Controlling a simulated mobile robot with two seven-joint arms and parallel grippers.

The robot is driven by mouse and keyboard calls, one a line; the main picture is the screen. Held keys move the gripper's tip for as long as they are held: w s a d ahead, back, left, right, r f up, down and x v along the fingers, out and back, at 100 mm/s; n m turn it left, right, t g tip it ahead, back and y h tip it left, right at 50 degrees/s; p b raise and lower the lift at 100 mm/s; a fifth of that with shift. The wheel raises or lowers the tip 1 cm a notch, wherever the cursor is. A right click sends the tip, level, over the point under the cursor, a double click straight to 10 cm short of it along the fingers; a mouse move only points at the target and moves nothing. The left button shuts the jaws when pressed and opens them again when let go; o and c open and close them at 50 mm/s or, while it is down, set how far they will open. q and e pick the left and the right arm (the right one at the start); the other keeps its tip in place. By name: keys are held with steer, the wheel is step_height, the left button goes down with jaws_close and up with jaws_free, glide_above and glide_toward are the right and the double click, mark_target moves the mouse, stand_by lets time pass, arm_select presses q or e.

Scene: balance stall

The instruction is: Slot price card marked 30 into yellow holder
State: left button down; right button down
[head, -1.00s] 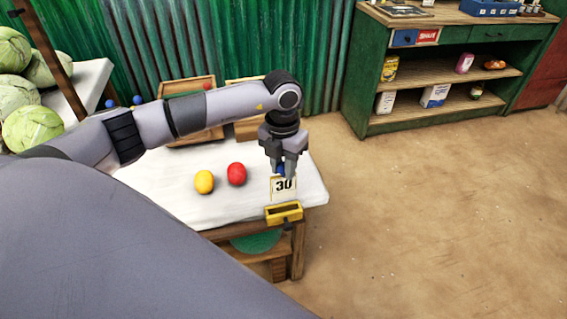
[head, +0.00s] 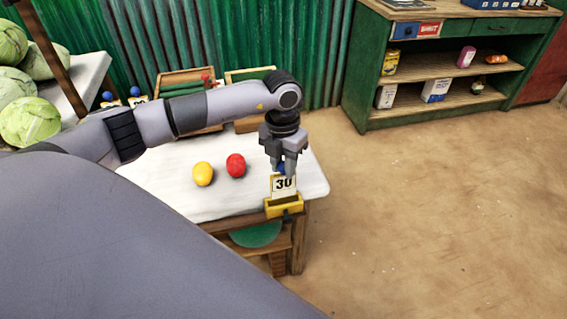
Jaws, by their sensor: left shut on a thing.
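The price card marked 30 (head: 284,186) is white with dark digits and a blue knob on top. My left gripper (head: 283,168) points down and is shut on the card's blue knob. The card is upright, with its number facing me. The yellow holder (head: 284,210) sits at the front right edge of the white table (head: 235,198), directly below the card in the picture. The card's lower edge meets the holder's top; I cannot tell how deep it sits in the slot. My right gripper is not in view.
A yellow fruit (head: 203,174) and a red fruit (head: 236,165) lie on the table left of the gripper. Wooden crates stand at the back. Cabbages (head: 30,122) lie on a stall at left. A green shelf (head: 440,75) stands far right; the floor before it is clear.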

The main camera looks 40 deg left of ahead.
arm_select(q)
steer(key=shift+f, duration=0.1)
steer(key=shift+f+b, duration=1.15)
steer(key=shift+f, duration=0.25)
